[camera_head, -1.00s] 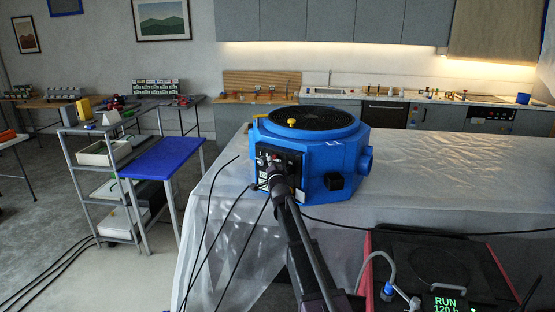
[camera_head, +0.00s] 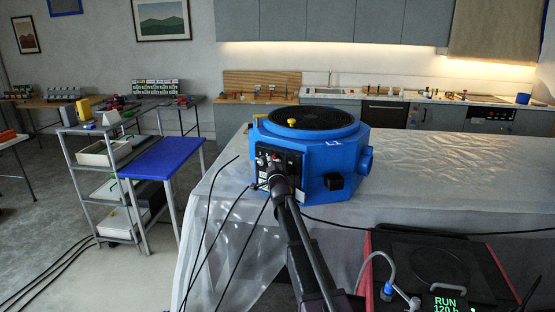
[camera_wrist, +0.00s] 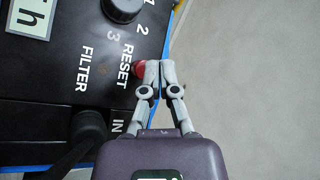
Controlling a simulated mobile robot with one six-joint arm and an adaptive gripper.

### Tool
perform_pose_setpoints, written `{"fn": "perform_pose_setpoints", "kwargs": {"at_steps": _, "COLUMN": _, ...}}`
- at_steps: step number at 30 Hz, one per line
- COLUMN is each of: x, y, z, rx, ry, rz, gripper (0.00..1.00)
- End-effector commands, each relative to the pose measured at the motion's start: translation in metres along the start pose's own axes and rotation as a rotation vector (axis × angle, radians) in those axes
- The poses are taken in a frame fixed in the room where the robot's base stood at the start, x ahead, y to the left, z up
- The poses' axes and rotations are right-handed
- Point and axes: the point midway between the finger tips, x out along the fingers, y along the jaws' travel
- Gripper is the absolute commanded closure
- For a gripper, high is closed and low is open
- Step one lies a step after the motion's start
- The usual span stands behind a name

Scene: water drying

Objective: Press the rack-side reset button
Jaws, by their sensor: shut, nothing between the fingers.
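The black control panel (camera_wrist: 60,100) fills the left of the wrist view, with labels RESET, FILTER and IN. A small red button (camera_wrist: 139,69) sits beside the word RESET near the panel's edge. My gripper (camera_wrist: 154,66) is shut and empty. Its fingertips are right at the red button and partly cover it; I cannot tell whether they press it. In the head view, my gripper (camera_head: 275,165) reaches the front panel of the blue machine (camera_head: 342,158), hiding part of the panel.
A black knob (camera_wrist: 123,8) and a lit display (camera_wrist: 30,18) are on the panel. The machine stands on a sheet-covered table (camera_head: 450,165). A shelf cart (camera_head: 100,155) and a blue-topped stand (camera_head: 165,157) are to the left. Black cables hang near the table's front corner.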

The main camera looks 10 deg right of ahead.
Motion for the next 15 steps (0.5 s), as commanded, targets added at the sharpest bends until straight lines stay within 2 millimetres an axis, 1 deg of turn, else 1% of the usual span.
{"fn": "perform_pose_setpoints", "kwargs": {"at_steps": 9, "x": 0.0081, "y": 0.0041, "z": -0.0033, "rx": -0.001, "ry": 0.000, "rz": 0.000, "gripper": 1.00}}
{"fn": "perform_pose_setpoints", "kwargs": {"at_steps": 15, "x": 0.0090, "y": 0.0047, "z": -0.0039, "rx": 0.000, "ry": 0.000, "rz": 0.000, "gripper": 1.00}}
